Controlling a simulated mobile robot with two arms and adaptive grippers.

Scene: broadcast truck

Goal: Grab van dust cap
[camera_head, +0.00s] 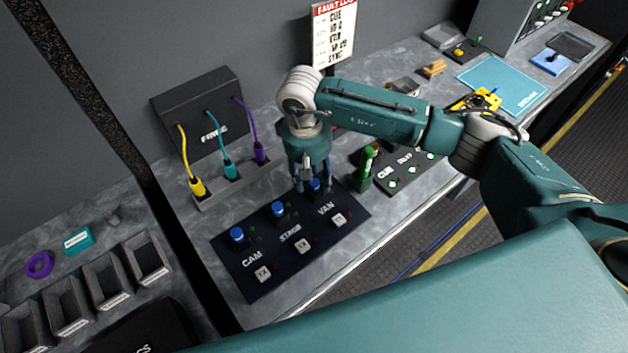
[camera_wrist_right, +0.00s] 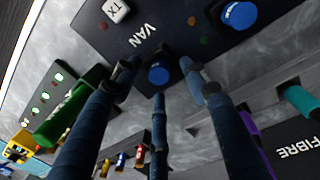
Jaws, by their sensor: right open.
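The van dust cap is a blue round cap (camera_head: 315,185) on the dark panel (camera_head: 262,279), above the VAN label. It also shows in the right wrist view (camera_wrist_right: 159,75), between the fingers. My right gripper (camera_head: 311,188) is open and points down over it, its fingers spread around the cap without visibly closing on it. Whether a finger touches the cap cannot be told. Two more blue caps sit on the panel, the STAGE cap (camera_head: 278,209) and the CAM cap (camera_head: 237,234). My left gripper is not in view.
A green marker-like object in a green holder (camera_head: 364,172) stands right of the gripper, near the CUE panel (camera_head: 408,173). Behind is the FIBRE box (camera_head: 200,112) with yellow, teal and purple cables. Grey bins (camera_head: 108,280) stand left. The counter's front edge is close.

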